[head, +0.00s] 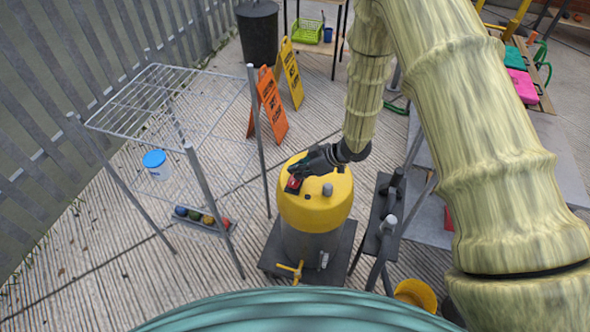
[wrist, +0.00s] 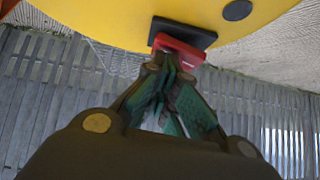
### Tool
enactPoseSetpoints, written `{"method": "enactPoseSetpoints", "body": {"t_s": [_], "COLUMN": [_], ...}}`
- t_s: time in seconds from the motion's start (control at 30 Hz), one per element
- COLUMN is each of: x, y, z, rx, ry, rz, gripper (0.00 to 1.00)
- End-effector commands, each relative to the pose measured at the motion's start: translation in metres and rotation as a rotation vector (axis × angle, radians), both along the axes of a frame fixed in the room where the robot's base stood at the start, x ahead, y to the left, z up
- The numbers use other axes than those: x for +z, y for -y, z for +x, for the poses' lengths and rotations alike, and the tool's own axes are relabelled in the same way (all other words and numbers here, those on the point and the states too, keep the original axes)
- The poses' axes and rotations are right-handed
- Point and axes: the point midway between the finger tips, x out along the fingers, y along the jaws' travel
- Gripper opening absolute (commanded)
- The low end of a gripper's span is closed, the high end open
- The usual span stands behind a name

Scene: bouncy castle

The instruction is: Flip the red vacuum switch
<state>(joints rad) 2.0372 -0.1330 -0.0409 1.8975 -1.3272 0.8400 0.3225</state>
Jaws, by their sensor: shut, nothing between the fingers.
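The yellow-topped vacuum (head: 318,208) stands on a dark base in the middle of the head view. Its red switch (head: 294,182) sits on a black plate on the yellow top, on the left side. My gripper (head: 298,174) is shut and empty, with its fingertips right at the switch. In the wrist view, the red switch (wrist: 178,49) is just beyond the closed fingertips (wrist: 170,66), which seem to touch it or nearly so. The fingers partly hide the switch, and I cannot tell which way it is tipped.
Orange (head: 270,105) and yellow (head: 290,72) signs stand behind. A dark stand (head: 380,215) is close on the vacuum's right.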

Motion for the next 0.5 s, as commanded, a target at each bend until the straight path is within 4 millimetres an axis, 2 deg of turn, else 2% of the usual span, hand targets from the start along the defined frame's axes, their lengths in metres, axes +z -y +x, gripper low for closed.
{"method": "enactPoseSetpoints", "body": {"t_s": [0.5], "x": [0.004], "y": [-0.006], "z": [-0.013], "rx": [0.001], "ry": [0.000], "rz": [0.000], "gripper": [0.00]}}
